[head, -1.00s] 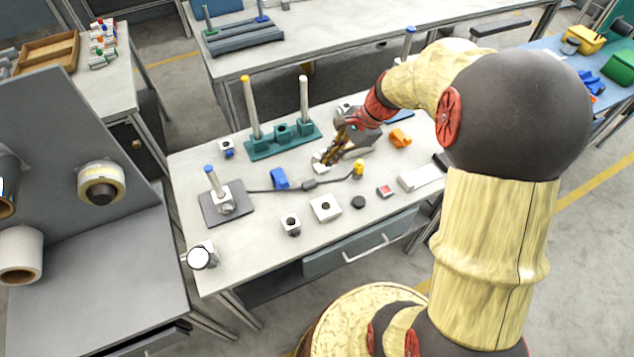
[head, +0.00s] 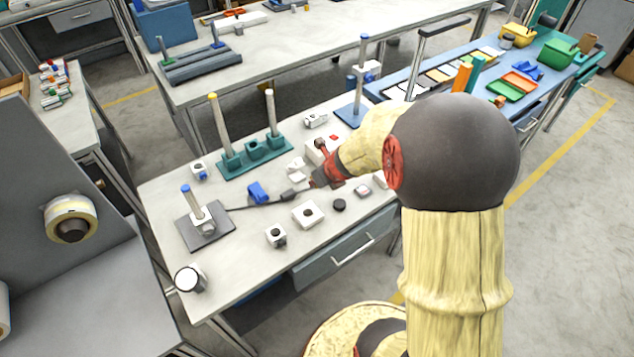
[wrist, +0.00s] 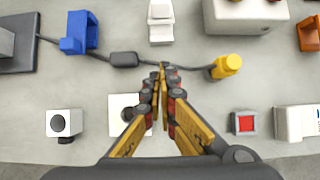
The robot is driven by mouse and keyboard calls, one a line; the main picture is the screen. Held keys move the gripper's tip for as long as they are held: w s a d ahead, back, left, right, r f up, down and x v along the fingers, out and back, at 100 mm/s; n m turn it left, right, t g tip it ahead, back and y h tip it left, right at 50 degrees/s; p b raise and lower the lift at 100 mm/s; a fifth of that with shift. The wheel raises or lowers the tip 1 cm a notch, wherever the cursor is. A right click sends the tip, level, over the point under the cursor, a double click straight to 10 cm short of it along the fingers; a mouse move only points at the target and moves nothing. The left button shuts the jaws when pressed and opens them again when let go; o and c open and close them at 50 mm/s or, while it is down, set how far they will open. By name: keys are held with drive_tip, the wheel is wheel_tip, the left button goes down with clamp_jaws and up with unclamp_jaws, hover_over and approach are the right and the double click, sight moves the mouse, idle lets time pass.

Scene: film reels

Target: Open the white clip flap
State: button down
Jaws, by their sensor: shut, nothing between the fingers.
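The white clip (wrist: 161,33) lies on the bench at the top middle of the wrist view, as two small white parts in line. It also shows in the head view (head: 297,177) just left of my gripper. I cannot tell how far its flap is raised. My gripper (wrist: 164,69) is shut and empty, with its fingertips together below the clip in the wrist view and apart from it. In the head view my gripper (head: 314,184) is over the bench beside the cable, partly hidden by my arm.
A dark cable with a black inline box (wrist: 123,59) runs under my fingertips to a yellow plug (wrist: 227,66). A blue clip (wrist: 79,33) is left. A white holed block (wrist: 125,117) is close below. A teal peg rack (head: 250,152) stands behind. A red-button block (wrist: 243,123) is right.

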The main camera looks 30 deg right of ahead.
sight(295, 162)
drive_tip(key=b+x, duration=0.2)
drive_tip(key=x, duration=0.3)
drive_tip(key=shift+f, duration=0.1)
drive_tip(key=w+r, duration=0.1)
drive_tip(key=r+p, duration=0.1)
drive_tip(key=shift+w+r, duration=0.3)
drive_tip(key=shift+w, duration=0.1)
drive_tip(key=shift+w+r, duration=0.35)
drive_tip(key=shift+r, duration=0.05)
drive_tip(key=shift+r+p, duration=0.1)
drive_tip(key=shift+p, duration=0.4)
